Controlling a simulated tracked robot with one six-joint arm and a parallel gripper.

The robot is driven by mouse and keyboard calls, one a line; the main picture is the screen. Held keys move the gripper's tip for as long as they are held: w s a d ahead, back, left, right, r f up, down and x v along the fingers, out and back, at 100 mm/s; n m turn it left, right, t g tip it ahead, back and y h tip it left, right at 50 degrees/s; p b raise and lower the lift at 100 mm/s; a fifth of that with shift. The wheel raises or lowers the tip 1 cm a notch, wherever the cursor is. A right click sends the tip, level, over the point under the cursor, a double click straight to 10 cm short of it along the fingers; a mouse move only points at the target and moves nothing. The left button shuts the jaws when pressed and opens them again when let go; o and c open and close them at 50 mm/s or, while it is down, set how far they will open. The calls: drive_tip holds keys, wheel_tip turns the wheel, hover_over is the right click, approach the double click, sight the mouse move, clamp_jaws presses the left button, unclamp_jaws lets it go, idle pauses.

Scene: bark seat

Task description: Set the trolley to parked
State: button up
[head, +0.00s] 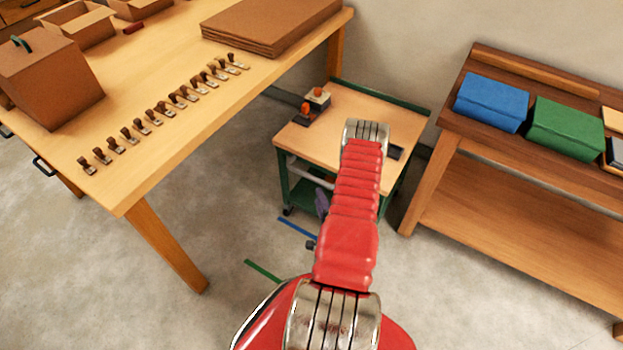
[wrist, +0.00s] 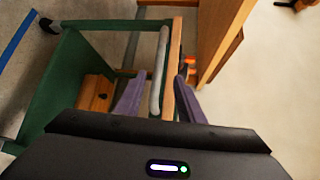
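The trolley has a wooden top (head: 340,130), a green frame (head: 284,180) and dark castors, and stands between the workbench and the side bench. In the wrist view its green side (wrist: 50,95) is at the left, with a grey handle bar (wrist: 158,75) along the wooden top's edge (wrist: 175,60). My gripper (wrist: 161,76) has two purple fingers, apart, one on each side of the bar and the top's edge in that view. I cannot tell whether they touch either. In the head view one purple finger (head: 321,203) shows beside my arm, which hides much of the trolley.
A blue floor strip (head: 297,228) and a green floor strip (head: 262,270) lie in front of the trolley. The workbench (head: 165,155) holds a brown box (head: 50,80) and several small clamps. The side bench (head: 470,120) holds blue and green bundles. Floor at front left is clear.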

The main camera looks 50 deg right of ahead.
sight(312, 178)
drive_tip(key=shift+s+a+f, duration=0.15)
drive_tip(key=shift+s+f, duration=0.1)
drive_tip(key=shift+s, duration=0.2)
drive_tip(key=shift+w, duration=0.1)
drive_tip(key=x, duration=1.3)
drive_tip(key=shift+w+d, duration=0.25)
drive_tip(key=shift+c, duration=0.7)
drive_tip(key=c, duration=0.7)
clamp_jaws()
